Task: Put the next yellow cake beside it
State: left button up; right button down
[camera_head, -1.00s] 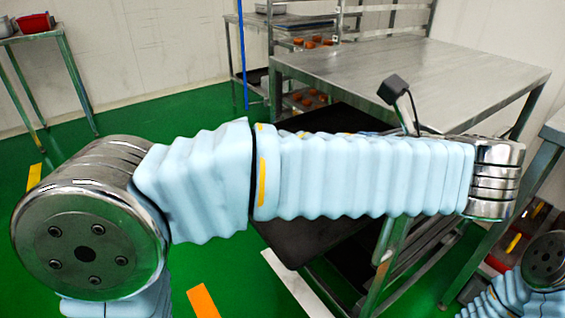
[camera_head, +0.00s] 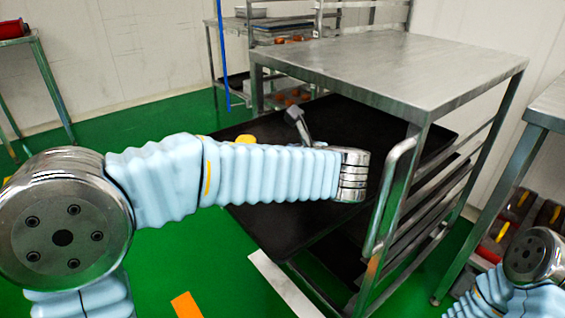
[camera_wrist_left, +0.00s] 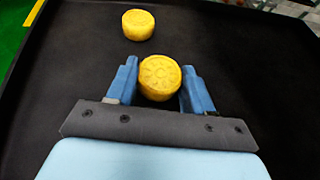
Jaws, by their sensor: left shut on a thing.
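One yellow cake (camera_wrist_left: 160,77), round with a patterned top, is between the blue fingers of my left gripper (camera_wrist_left: 160,84) in the left wrist view; the gripper is shut on it. A second yellow cake (camera_wrist_left: 138,24) sits on the black tray (camera_wrist_left: 235,60), ahead and to the left of the held one, with a gap between them. In the head view the tray (camera_head: 370,125) sticks out of the steel rack, and a yellow patch (camera_head: 245,139), seemingly a cake, shows behind my left arm. My right gripper is out of the picture.
The steel rack (camera_head: 395,60) has a flat bare top, an upright handle (camera_head: 388,195) and more trays below. A shelf with orange-brown items (camera_head: 290,95) stands behind. Much of the black tray is bare.

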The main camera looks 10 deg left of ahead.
pick_arm(q)
jog(key=shift+f, duration=0.45)
jog(key=shift+f, duration=0.6)
jog(key=o, duration=1)
jog(key=shift+s+f, duration=0.15)
jog(key=shift+f, duration=0.1)
jog(key=shift+o, duration=0.2)
jog(key=shift+r, duration=0.5)
jog(key=v, duration=0.4)
jog(key=p+v, duration=0.1)
jog(key=v, duration=0.3)
jog(key=p+v, duration=0.1)
jog(key=v, duration=0.3)
jog(key=shift+r, duration=0.35)
